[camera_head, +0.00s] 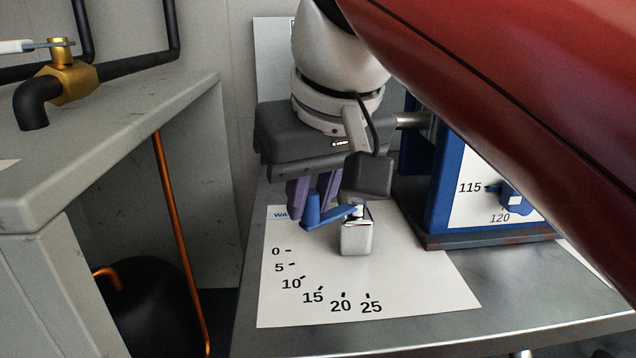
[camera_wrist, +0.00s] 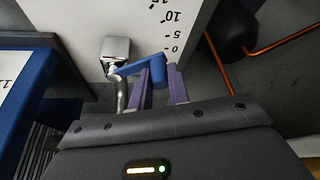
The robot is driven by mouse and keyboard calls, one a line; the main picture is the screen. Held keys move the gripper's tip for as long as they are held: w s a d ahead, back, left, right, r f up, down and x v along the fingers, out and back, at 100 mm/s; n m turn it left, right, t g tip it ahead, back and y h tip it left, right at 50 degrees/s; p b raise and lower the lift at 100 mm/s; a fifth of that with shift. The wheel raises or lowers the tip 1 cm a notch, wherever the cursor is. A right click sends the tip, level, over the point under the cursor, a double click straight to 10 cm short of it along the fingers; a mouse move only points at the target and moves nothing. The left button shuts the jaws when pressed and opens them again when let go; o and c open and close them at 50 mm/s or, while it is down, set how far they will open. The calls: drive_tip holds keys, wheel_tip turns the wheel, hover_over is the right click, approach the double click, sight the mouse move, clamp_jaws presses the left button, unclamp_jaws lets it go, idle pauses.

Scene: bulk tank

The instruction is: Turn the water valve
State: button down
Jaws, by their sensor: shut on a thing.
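The water valve is a square chrome body (camera_head: 357,236) with a blue lever handle (camera_head: 330,215), standing on a white dial sheet (camera_head: 370,292) marked 0 to 25. In the head view the lever points left from the valve body, toward the 0 side. My gripper (camera_head: 314,208) has purple fingers and is shut on the blue handle near its outer end. In the wrist view the handle (camera_wrist: 148,66) reaches from the chrome body (camera_wrist: 116,50) to the purple fingers (camera_wrist: 160,72). My wrist hides part of the sheet's top.
A blue box with a second dial (camera_head: 500,190) marked 115 and 120 stands to the right. A grey counter (camera_head: 120,120) with a brass valve (camera_head: 72,78) is at left. A large red shape covers the upper right. The metal table's front (camera_head: 400,335) is clear.

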drive_tip(key=shift+s+d+n, duration=0.15)
drive_tip(key=shift+d+n, duration=0.05)
drive_tip(key=shift+n, duration=0.1)
drive_tip(key=c, duration=1.3)
unclamp_jaws()
drive_tip(key=shift+r, duration=0.1)
drive_tip(key=p+v, duration=0.2)
drive_tip(key=v, duration=0.5)
drive_tip(key=shift+s+d+r, duration=0.15)
drive_tip(key=shift+r, duration=0.15)
